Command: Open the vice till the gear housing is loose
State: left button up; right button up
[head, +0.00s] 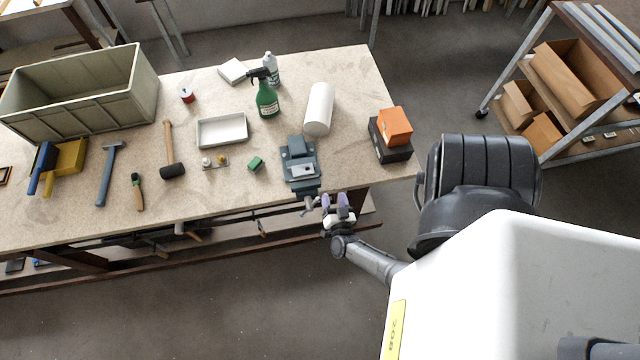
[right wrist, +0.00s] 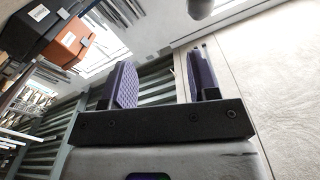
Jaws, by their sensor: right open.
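The blue-grey vice (head: 298,150) stands at the table's front edge, right of the middle. A light grey metal piece, seemingly the gear housing (head: 303,170), sits at its jaws; the gap between jaws and piece is too small to make out. The vice's screw and handle (head: 309,204) stick out over the front edge. My right gripper (head: 339,203) is just right of the handle, apart from it as far as I can tell. In the right wrist view its purple-padded fingers (right wrist: 165,80) are spread with nothing between them. A rounded grey end (right wrist: 200,8), perhaps the handle, shows at the top.
An orange box on a black box (head: 391,140) stands right of the vice. The spray bottle (head: 266,98) is farther back. Floor is free before the table.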

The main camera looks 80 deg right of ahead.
jog(key=shift+s+d+r+p, duration=0.1)
jog(key=shift+s+r+p, duration=0.3)
jog(key=shift+s, duration=0.35)
jog(key=shift+s+r+p, duration=0.15)
jog(key=shift+s+r, duration=0.35)
jog(key=shift+s, duration=0.2)
